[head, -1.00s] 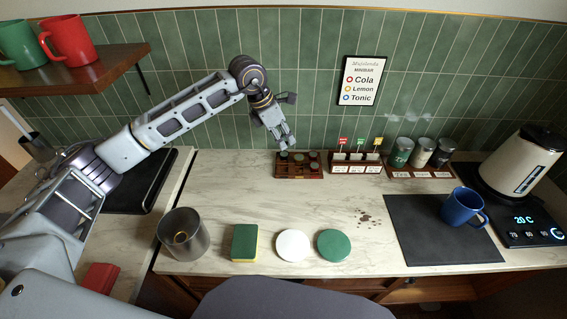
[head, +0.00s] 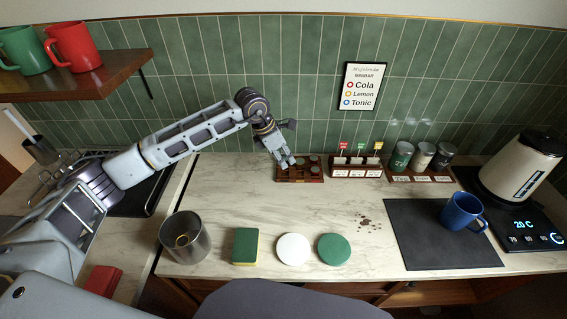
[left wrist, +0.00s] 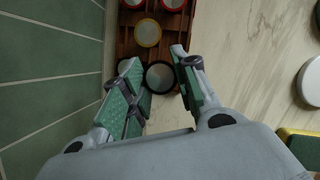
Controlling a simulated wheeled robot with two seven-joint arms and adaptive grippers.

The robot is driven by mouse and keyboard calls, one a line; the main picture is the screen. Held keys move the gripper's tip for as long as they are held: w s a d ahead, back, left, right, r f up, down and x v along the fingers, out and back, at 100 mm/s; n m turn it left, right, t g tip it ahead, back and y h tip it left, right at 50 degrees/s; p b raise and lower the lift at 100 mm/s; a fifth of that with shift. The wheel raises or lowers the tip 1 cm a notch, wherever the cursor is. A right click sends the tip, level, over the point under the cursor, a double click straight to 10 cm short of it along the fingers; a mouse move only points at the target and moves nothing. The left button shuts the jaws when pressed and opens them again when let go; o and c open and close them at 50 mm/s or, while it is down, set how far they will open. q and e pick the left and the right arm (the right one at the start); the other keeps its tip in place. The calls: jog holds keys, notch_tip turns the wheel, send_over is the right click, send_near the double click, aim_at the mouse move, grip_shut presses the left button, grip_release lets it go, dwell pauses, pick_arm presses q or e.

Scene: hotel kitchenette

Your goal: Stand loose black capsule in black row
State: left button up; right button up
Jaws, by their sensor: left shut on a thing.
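A wooden capsule rack (head: 314,178) stands against the tiled wall. It also shows at the top of the left wrist view (left wrist: 183,22). My left gripper (head: 288,163) is at the rack's left part, pointing down. In the left wrist view, a black-rimmed capsule (left wrist: 161,77) lies between the fingertips (left wrist: 155,68), and the gripper is shut on it. A yellow-rimmed capsule (left wrist: 147,33) and red-rimmed ones (left wrist: 173,3) sit farther along the rack. Another round top is partly hidden by the left finger. I cannot tell whether the held capsule touches the rack. My right gripper is not in view.
A holder with small flags (head: 356,170) and several canisters (head: 423,156) stand right of the rack. A steel bin (head: 185,238), a sponge (head: 245,246), a white disc (head: 293,249) and a green disc (head: 334,247) line the front.

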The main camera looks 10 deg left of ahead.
pick_arm(q)
notch_tip(320, 180, down, 3)
jog(key=shift+r, duration=0.15)
jog(key=shift+f, duration=0.2)
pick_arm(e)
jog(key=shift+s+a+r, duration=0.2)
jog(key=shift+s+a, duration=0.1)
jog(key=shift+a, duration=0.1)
pick_arm(q)
jog(key=shift+f, duration=0.15)
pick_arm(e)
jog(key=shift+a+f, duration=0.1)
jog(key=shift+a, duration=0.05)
pick_arm(q)
jog(key=shift+f, duration=0.1)
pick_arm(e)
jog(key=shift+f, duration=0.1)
pick_arm(q)
jog(key=shift+f+b, duration=0.25)
jog(key=shift+b, duration=0.05)
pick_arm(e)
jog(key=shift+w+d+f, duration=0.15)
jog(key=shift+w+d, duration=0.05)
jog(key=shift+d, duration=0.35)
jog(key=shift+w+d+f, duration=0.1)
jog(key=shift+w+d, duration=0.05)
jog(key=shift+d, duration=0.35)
